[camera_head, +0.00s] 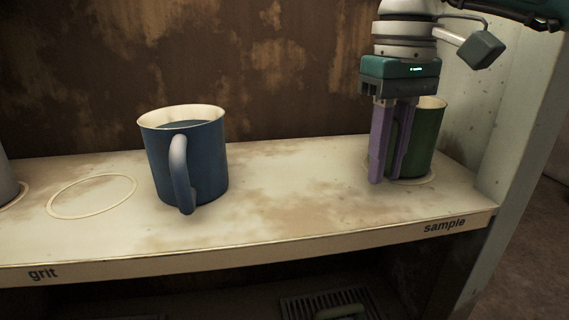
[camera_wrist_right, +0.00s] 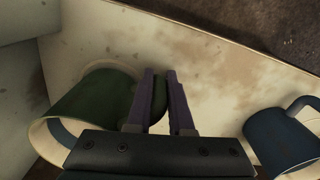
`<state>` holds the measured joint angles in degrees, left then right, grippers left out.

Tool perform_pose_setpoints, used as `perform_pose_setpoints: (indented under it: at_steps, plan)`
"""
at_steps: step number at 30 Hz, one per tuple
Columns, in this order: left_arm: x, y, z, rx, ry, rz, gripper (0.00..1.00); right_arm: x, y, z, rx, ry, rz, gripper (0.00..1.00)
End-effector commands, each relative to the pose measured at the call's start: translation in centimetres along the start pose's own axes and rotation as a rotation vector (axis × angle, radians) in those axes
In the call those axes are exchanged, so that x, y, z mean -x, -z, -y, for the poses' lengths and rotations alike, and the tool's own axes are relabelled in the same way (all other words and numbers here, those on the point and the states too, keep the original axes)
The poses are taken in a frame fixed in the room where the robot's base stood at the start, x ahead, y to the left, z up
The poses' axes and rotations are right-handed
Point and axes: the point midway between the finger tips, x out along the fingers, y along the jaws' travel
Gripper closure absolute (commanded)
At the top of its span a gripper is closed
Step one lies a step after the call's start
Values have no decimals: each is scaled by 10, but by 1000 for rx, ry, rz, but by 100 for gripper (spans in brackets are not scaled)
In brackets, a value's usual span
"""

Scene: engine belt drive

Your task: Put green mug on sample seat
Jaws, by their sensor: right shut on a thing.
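The green mug (camera_head: 427,140) stands upright at the right end of the shelf, over the pale ring of the sample seat (camera_head: 428,181) above the "sample" label. Its base looks at or very near the shelf surface. My right gripper (camera_head: 386,180) points down with its purple fingers at the mug's left side, hiding part of it. In the right wrist view the fingers (camera_wrist_right: 162,72) are shut on the handle of the green mug (camera_wrist_right: 90,108). My left gripper is not in view.
A blue mug (camera_head: 188,160) stands mid-shelf, handle towards me. An empty ring (camera_head: 91,196) lies left of it above the "grit" label, and a grey item (camera_head: 8,186) is cut off at the left edge. A pale side wall (camera_head: 520,110) closes the right end. Shelf between mugs is clear.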

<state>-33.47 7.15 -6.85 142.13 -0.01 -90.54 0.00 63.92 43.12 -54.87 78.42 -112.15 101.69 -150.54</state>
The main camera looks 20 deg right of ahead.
Motion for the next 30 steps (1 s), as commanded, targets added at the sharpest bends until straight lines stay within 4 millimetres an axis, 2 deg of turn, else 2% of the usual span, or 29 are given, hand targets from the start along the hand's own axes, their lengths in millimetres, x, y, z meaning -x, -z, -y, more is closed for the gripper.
perform_pose_setpoints:
  at_steps: [1, 11, 12, 19, 26, 30]
  plan:
    - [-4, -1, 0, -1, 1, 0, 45, -5, 0, 0, 0, 1, -1, 100]
    - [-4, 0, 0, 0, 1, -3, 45, -6, 0, 0, 0, 0, -2, 100]
    - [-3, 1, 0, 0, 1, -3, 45, -5, 0, 0, 0, 0, -1, 76]
    - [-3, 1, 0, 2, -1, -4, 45, -5, 0, 0, 0, 0, -1, 51]
    - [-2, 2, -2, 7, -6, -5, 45, -4, 0, 0, 0, 0, -1, 51]
    - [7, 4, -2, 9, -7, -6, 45, 11, 1, 0, 0, 0, -4, 51]
